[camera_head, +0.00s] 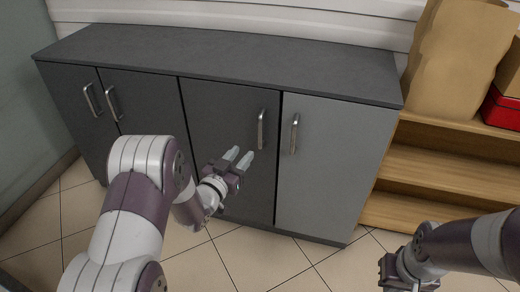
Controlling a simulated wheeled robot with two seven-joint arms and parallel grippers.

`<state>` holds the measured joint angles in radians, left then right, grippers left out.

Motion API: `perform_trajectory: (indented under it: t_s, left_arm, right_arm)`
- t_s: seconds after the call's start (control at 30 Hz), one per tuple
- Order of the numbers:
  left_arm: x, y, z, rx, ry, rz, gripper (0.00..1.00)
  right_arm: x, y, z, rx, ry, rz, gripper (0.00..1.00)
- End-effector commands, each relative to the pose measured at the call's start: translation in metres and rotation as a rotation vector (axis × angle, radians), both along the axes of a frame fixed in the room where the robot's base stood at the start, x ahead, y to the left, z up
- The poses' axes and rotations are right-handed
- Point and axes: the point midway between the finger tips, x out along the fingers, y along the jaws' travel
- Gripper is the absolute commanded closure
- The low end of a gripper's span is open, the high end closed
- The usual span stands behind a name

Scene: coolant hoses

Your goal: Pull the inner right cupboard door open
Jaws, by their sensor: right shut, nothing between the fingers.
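The grey cupboard (225,55) has a row of doors, all closed. The inner right door (225,115) is dark grey, third from the left. Its upright metal handle (261,129) sits near its right edge. My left gripper (242,156) is in front of this door, just below and left of the handle. Its two pale fingers are a little apart with nothing seen between them, and they point up towards the handle without gripping it. My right gripper (386,272) is low at the right, shut and empty, away from the cupboard; its fingers show poorly.
The lighter outer right door (335,165) has its handle (294,133) close to the inner right one. Two left doors have handles (112,103) side by side. A wooden shelf (440,165) with a paper bag (455,60) and a red box (502,108) stands right. Tiled floor in front is clear.

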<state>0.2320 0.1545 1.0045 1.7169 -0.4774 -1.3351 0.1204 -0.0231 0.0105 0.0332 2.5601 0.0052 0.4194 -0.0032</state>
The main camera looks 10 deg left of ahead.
Motion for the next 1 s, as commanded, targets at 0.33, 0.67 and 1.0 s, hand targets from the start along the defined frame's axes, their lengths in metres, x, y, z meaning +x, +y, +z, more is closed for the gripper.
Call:
perform_trajectory:
  t_s: [0.33, 0.67, 1.0]
  left_arm:
    - [0.082, -0.020, -0.003, 0.001, -0.002, -0.002, 0.64]
    - [0.115, -0.027, 0.002, -0.001, 0.002, 0.001, 0.64]
    - [0.115, -0.027, 0.002, -0.001, 0.002, 0.001, 1.00]
  right_arm:
    - [0.000, 0.000, -0.037, 0.000, 0.000, 0.000, 1.00]
    - [0.000, 0.000, -0.046, 0.000, 0.000, 0.000, 1.00]
    - [0.000, 0.000, -0.046, 0.000, 0.000, 0.000, 1.00]
